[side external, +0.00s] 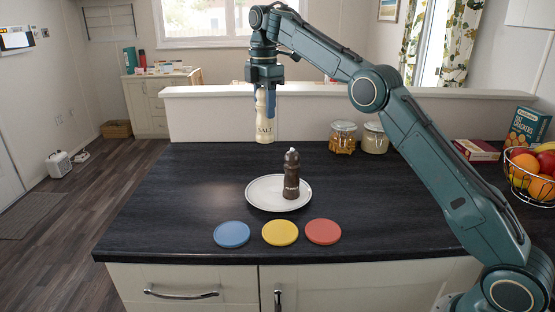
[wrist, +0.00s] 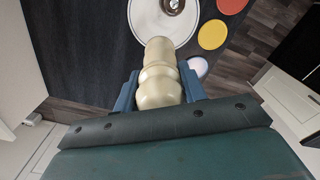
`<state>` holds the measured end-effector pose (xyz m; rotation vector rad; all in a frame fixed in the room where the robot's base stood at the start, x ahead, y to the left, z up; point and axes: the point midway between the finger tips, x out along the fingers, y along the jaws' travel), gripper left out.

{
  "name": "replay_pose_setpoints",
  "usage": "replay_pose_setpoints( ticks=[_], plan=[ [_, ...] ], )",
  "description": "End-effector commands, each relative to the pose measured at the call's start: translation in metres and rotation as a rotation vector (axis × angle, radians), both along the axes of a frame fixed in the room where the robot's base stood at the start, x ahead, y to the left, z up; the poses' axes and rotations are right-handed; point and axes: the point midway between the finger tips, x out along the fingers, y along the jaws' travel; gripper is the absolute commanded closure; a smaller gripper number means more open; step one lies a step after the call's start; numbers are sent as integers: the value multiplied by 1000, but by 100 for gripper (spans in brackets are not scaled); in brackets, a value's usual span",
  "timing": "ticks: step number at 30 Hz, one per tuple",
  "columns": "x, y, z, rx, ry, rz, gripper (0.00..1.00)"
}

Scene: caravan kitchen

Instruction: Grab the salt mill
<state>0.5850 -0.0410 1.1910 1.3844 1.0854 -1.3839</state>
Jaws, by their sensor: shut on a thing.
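The salt mill (side external: 264,128) is pale cream with dark "SALT" lettering. It hangs upright in the air above the far part of the counter. My gripper (side external: 265,92) is shut on its upper part, with blue fingers on either side. In the wrist view the mill (wrist: 158,75) points away from the camera between the two fingers of my gripper (wrist: 158,92). A dark brown mill (side external: 291,176) with pale lettering stands on a white plate (side external: 262,201) on the counter, below and to the right of the salt mill.
Blue (side external: 231,234), yellow (side external: 280,232) and red (side external: 323,231) discs lie along the counter's front. Two glass jars (side external: 343,137) stand at the back. A fruit basket (side external: 532,175) and boxes (side external: 476,150) are at the right. The counter's left part is clear.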

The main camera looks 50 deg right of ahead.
Motion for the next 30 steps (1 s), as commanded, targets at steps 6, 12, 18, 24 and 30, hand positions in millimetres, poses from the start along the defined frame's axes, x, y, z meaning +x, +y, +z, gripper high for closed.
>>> replay_pose_setpoints(
  ticks=[6, 12, 18, 24, 30],
  plan=[
    [0, 0, 4, 0, -1, 0, 100],
    [0, 0, 5, 0, 0, 0, 100],
    [0, 0, 5, 0, -1, 0, 100],
    [0, 0, 5, 0, -1, 0, 100],
    [-3, 3, 7, 0, -1, 0, 100]
  ],
)
